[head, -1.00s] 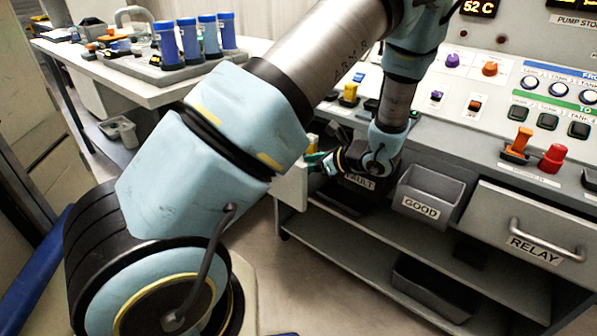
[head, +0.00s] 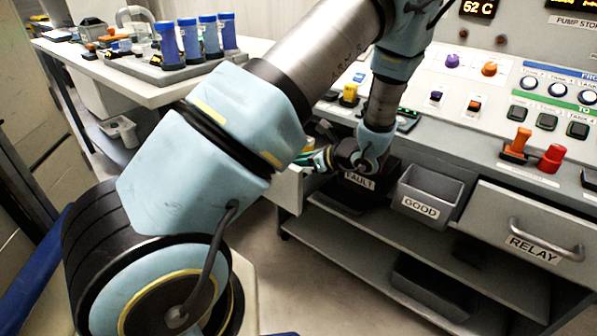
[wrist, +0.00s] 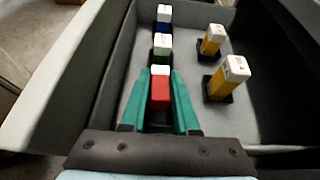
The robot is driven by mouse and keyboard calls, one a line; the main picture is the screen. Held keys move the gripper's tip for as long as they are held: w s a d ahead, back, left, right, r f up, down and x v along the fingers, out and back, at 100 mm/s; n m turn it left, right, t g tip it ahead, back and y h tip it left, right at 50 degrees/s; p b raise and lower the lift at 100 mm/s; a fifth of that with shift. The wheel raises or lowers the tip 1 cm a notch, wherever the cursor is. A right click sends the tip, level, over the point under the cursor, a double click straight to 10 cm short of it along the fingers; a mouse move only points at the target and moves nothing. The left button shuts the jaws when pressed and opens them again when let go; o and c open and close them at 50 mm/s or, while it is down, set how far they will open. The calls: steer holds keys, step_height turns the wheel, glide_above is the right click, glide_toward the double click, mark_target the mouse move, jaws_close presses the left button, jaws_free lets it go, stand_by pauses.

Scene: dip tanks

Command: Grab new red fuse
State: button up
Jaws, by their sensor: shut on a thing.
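In the wrist view a red fuse (wrist: 160,92) with a white top stands between the green fingers of my gripper (wrist: 160,100). The fingers are shut on its two sides. In the head view my gripper (head: 322,158) is at the drawer (head: 287,190), left of the FAULT bin. The fuse itself cannot be made out there, hidden by my arm.
In the wrist view a green fuse (wrist: 162,46) and a blue fuse (wrist: 164,18) stand in line beyond the red one. Two yellow fuses (wrist: 229,78) (wrist: 211,40) stand to the right. The FAULT bin (head: 352,195) and GOOD bin (head: 428,193) are right of the drawer in the head view.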

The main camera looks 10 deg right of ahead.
steer(key=shift+s+d+f, duration=0.15)
steer(key=shift+s+f, duration=0.1)
steer(key=shift+f, duration=0.2)
steer(key=shift+s+d+f, duration=0.1)
steer(key=shift+s+f, duration=0.1)
steer(key=shift+f, duration=0.25)
jaws_close()
steer(key=shift+r, duration=0.1)
step_height(320, 180, up, 10)
steer(key=shift+w+r+p, duration=0.2)
steer(key=shift+w+p, duration=0.1)
steer(key=shift+c, duration=0.4)
jaws_free()
steer(key=o, duration=1.2)
steer(key=shift+o, duration=0.2)
